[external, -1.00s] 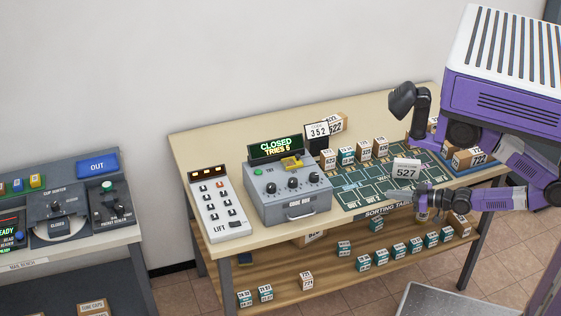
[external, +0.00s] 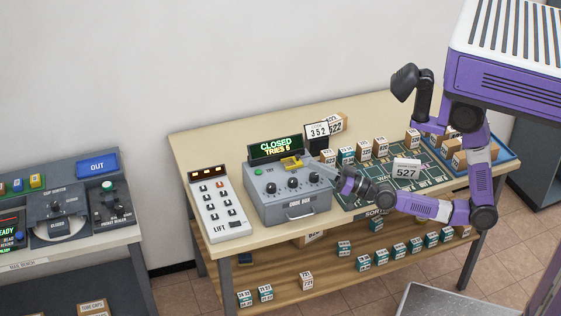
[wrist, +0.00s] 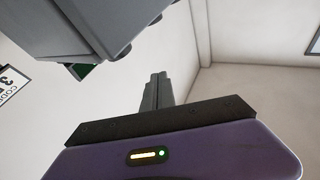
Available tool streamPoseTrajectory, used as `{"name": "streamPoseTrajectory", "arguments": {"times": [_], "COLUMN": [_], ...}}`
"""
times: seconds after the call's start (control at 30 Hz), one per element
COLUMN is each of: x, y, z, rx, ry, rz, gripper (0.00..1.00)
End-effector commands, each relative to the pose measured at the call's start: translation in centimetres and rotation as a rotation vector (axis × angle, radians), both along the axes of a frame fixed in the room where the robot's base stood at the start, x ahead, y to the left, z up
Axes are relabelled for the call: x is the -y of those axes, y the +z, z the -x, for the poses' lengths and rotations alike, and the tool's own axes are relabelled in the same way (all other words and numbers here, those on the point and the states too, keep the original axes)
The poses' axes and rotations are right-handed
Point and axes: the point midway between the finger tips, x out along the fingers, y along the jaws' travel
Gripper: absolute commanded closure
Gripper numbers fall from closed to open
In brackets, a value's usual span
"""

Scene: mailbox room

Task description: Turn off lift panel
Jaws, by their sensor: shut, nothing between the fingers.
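The lift panel (external: 216,208) is a pale slanted box on the left end of the table, with several dark buttons, one red button and a lit orange display (external: 208,172) at its top. Its lettering is too small to read beyond the word LIFT. My gripper (external: 318,167) is at the right side of the grey code box, apart from the lift panel, with the code box between them. In the wrist view my gripper (wrist: 158,80) shows its fingers together and empty, beside a grey box edge with dark knobs. The lift panel is not seen in the wrist view.
The code box (external: 290,207) has knobs, a yellow piece on top and a sign (external: 275,147) reading CLOSED. Card stands, small boxes and a green sorting mat (external: 350,201) fill the table's right. A separate bench (external: 70,245) stands at the left.

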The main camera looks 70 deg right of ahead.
Motion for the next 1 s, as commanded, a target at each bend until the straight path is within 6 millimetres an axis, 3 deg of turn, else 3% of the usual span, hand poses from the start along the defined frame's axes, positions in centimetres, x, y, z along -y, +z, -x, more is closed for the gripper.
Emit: {"name": "streamPoseTrajectory", "arguments": {"times": [0.03,0.2,0.37,0.7,1.0], "x": [-0.8,-3.7,-7.3,-14.8,-19.2], "y": [1.7,5.1,6.4,3.6,0.1], "z": [-1.4,-5.5,-9.5,-16.3,-19.7], "rx": [0.031,0.085,0.066,-0.165,-0.443], "ry": [0.013,0.072,0.156,0.361,0.498], "rz": [-0.001,0.014,0.059,0.218,0.382], "gripper": [1.00,1.00,1.00,1.00,1.00]}}
